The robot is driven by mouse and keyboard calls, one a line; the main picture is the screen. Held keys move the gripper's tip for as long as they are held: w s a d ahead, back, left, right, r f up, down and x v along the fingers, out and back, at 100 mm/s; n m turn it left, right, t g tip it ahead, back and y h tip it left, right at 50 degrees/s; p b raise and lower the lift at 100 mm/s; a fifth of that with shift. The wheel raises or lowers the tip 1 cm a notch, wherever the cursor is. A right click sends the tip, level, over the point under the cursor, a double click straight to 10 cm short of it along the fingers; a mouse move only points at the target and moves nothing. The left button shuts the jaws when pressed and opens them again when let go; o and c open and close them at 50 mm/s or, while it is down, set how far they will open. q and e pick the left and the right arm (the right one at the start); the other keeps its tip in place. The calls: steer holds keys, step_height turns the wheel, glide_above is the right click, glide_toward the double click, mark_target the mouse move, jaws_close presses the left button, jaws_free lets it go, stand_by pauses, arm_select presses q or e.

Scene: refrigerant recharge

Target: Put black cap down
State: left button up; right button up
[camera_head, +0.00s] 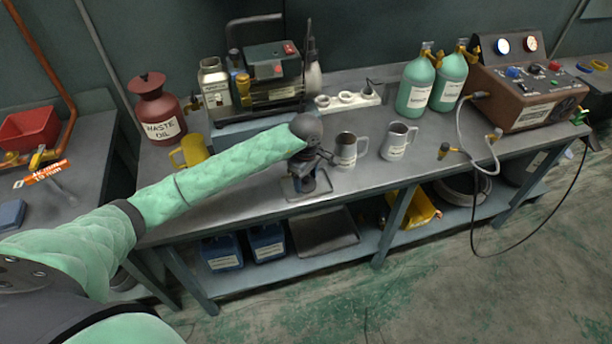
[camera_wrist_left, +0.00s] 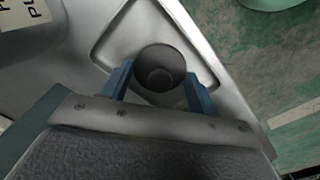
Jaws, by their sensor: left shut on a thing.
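The black cap (camera_wrist_left: 160,68) is round and dark with a smaller circle in its middle. In the left wrist view it sits between the two blue fingers of my left gripper (camera_wrist_left: 158,85), which is shut on it. Beneath it is a shallow grey metal tray (camera_wrist_left: 206,17) with a raised rim. In the head view my left gripper (camera_head: 306,185) is low over the same tray (camera_head: 322,193) near the bench's front edge, and it hides the cap. I cannot tell whether the cap touches the tray. My right gripper is not in view.
A yellow mug (camera_head: 190,152) and a red waste oil can (camera_head: 158,108) stand left. A vacuum pump (camera_head: 272,65) is behind. The bench (camera_head: 440,156) has free room at front right.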

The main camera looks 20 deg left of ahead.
mark_target(306, 178)
arm_select(q)
steer(key=shift+f, duration=0.15)
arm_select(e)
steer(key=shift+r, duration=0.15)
arm_select(q)
steer(key=o, duration=0.9)
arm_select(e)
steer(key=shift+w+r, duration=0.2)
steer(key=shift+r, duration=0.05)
arm_select(q)
steer(key=shift+o, duration=0.2)
step_height(306, 178, up, 12)
steer(key=p, duration=0.2)
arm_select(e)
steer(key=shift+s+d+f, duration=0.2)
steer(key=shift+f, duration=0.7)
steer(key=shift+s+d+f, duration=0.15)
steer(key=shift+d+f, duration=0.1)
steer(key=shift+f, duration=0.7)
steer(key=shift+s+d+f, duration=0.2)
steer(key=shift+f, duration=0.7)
